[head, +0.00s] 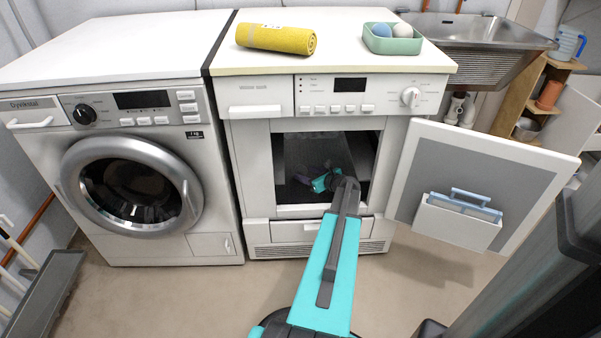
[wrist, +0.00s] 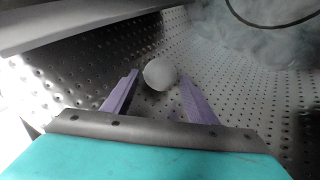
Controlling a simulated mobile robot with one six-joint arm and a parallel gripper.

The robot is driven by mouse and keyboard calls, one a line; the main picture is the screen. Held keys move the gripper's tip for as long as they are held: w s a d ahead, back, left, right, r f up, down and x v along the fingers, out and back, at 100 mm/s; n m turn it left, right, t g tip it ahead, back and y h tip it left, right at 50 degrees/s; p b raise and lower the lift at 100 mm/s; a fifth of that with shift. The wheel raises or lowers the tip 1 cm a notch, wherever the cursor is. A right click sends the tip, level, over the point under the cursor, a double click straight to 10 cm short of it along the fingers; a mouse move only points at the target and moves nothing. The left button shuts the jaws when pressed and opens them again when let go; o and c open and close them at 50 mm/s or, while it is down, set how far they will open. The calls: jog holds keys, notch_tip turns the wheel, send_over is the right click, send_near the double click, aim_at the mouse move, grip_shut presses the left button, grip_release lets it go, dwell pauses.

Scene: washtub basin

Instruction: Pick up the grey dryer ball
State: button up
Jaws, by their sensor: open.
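A round grey dryer ball (wrist: 160,74) rests on the perforated metal inside the drum (wrist: 215,50) in the wrist view. My gripper (wrist: 159,80) is open, with its two purple fingers pointing towards the ball. The ball appears between and slightly beyond the fingertips, and I cannot tell whether it touches either finger. In the head view my gripper (head: 310,178) reaches through the open front of the right machine (head: 262,185). The ball cannot be made out in the dark opening there.
The machine's open door (head: 465,170) stands to the right, with a white holder (head: 455,222) on it. A green tray (head: 391,45) with a blue ball and a pale ball sits on top beside a yellow rolled towel (head: 276,39). A closed washer (head: 132,190) stands left.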

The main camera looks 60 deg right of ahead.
aim_at(305, 173)
jog(key=shift+b+x, duration=0.85)
jog(key=shift+x, duration=1.25)
jog(key=shift+c, duration=0.5)
jog(key=c, duration=0.7)
